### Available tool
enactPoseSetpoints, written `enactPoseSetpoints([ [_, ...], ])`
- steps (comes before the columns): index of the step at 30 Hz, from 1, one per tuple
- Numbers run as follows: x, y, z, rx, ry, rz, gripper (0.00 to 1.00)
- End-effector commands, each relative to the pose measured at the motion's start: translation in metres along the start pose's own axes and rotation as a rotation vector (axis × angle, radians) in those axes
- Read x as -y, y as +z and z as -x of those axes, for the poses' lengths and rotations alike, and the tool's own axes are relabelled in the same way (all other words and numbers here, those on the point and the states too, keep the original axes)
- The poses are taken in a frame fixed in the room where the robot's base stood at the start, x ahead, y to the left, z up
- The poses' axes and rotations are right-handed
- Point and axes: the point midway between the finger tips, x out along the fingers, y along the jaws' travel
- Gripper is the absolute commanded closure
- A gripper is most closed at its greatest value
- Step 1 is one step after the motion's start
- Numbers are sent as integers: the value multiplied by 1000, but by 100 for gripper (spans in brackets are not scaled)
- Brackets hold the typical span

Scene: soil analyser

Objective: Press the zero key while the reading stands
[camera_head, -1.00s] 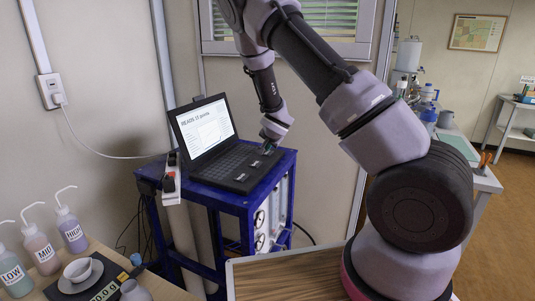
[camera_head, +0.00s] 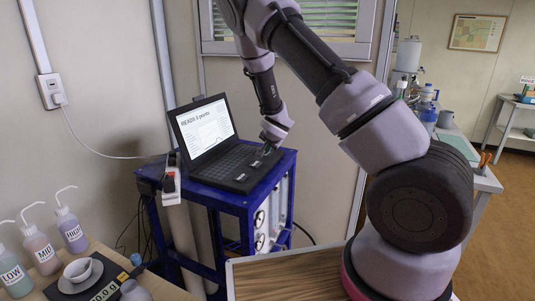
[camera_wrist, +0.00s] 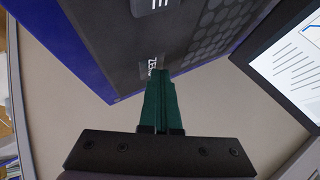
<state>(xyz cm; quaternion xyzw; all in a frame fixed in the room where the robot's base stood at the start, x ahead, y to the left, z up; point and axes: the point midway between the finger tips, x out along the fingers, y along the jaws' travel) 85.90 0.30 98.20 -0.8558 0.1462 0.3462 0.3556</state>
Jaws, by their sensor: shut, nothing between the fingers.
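In the wrist view part of the screen (camera_wrist: 292,58) shows lines of text and a plot. My gripper (camera_head: 266,150) is over the right end of the keyboard deck. In the wrist view its green fingers (camera_wrist: 163,76) are shut and empty, their tips right beside a white label (camera_wrist: 152,65) that begins "ZE". The zero key itself is not clearly seen, and I cannot tell whether the tips touch the deck.
Bottles marked LOW, MID and HIGH (camera_head: 71,232) stand at lower left by a scale (camera_head: 72,286) with a bowl (camera_head: 78,269). A wooden top (camera_head: 290,278) lies in front.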

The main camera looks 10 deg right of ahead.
Motion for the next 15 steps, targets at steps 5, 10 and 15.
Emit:
enactPoseSetpoints([
  [5, 3, -2, 4, 1, 0, -1, 100],
  [10, 8, -7, 11, 1, -1, -1, 100],
  [15, 10, -8, 13, 1, 0, 0, 100],
])
